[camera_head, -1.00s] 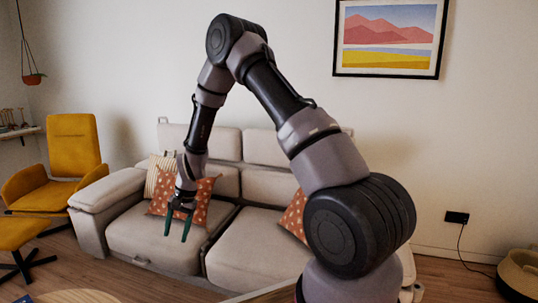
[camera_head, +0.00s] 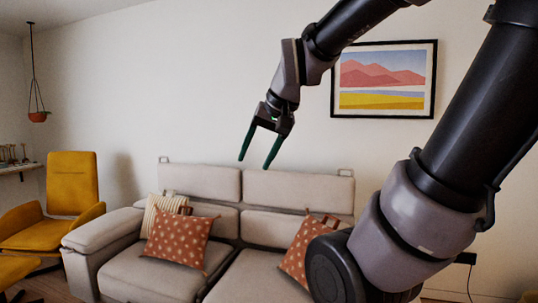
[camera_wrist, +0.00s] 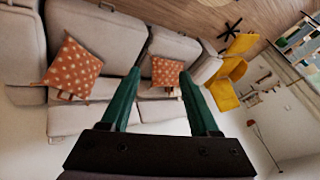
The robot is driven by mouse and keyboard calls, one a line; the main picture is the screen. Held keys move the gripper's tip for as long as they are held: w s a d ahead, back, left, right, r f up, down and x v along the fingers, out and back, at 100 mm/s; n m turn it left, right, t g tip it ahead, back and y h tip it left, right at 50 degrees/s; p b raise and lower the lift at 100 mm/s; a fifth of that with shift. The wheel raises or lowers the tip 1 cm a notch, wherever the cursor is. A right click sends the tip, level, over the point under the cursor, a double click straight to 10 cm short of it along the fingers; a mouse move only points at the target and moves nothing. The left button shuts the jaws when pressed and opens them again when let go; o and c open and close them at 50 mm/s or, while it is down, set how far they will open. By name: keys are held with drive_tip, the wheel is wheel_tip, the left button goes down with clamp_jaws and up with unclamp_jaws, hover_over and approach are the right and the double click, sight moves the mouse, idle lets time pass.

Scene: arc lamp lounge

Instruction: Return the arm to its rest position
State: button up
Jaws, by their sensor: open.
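My gripper (camera_head: 258,160) is open and empty, with its two green fingers spread apart and pointing down and to the left. In the head view it is raised in front of the upper back of the beige sofa (camera_head: 205,183). In the wrist view both fingers of my gripper (camera_wrist: 158,85) show with nothing between them, and the sofa (camera_wrist: 105,28) appears sideways beyond them. My arm reaches in from the upper right and covers part of the right side of the head view.
Orange patterned cushions (camera_head: 180,238) lie on the sofa, with a striped cushion (camera_head: 160,212) behind one. A yellow armchair (camera_head: 72,185) stands at the left. A framed picture (camera_head: 385,98) hangs on the wall behind my arm. A hanging plant pot (camera_head: 38,116) is far left.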

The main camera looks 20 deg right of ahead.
drive_tip(key=shift+t, duration=0.4)
drive_tip(key=s, duration=0.1)
drive_tip(key=s+d, duration=0.1)
drive_tip(key=s, duration=0.2)
drive_tip(key=shift+d+r, duration=0.2)
drive_tip(key=shift+r, duration=0.15)
drive_tip(key=shift+w, duration=0.1)
idle(0.4)
